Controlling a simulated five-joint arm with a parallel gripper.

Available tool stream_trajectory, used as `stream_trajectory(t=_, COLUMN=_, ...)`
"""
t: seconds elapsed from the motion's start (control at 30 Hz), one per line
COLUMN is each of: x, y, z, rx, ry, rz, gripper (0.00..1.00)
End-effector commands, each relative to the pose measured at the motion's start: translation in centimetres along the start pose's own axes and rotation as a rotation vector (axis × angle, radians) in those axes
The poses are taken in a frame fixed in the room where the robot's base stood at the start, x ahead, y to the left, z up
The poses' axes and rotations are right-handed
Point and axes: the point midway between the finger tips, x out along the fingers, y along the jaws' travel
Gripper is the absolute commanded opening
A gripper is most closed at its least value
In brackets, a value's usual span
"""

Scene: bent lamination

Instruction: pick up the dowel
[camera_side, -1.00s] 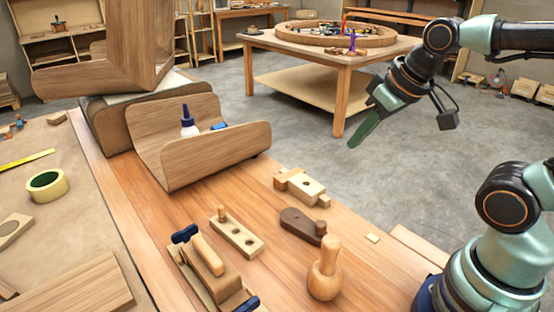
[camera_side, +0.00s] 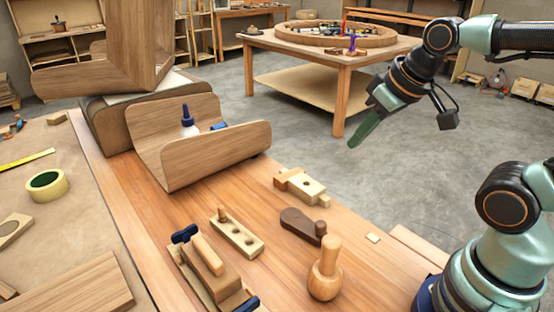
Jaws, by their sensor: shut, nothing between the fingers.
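Several short pale wooden pegs are in view, and I cannot tell which one is the dowel. One peg (camera_side: 222,213) stands upright in a light block with holes (camera_side: 238,238). My gripper (camera_side: 356,143), with green fingers, is shut and empty. It hangs in the air at the upper right, apart from all of these pieces.
A turned wooden tool (camera_side: 325,280) stands at the bench front. A clamped wooden piece (camera_side: 208,268) lies left of it. A bent wooden shell (camera_side: 215,155) holds a glue bottle (camera_side: 188,124). A tape roll (camera_side: 47,185) lies at left. The bench (camera_side: 280,250) is clear between the blocks.

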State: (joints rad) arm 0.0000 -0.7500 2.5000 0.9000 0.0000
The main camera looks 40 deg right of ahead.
Motion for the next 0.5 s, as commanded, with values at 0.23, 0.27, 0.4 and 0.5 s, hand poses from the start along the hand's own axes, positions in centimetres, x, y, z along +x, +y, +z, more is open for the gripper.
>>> stream_trajectory(t=0.23, x=0.0, y=0.0, z=0.0, rx=0.0, ry=0.0, rz=0.0, gripper=0.56)
stream_trajectory(t=0.27, x=0.0, y=0.0, z=0.0, rx=0.0, ry=0.0, rz=0.0, gripper=0.56)
stream_trajectory(t=0.4, x=0.0, y=0.0, z=0.0, rx=0.0, ry=0.0, rz=0.0, gripper=0.56)
stream_trajectory(t=0.5, x=-0.01, y=-0.03, z=-0.08, rx=-0.005, ry=-0.001, rz=-0.001, gripper=0.56)
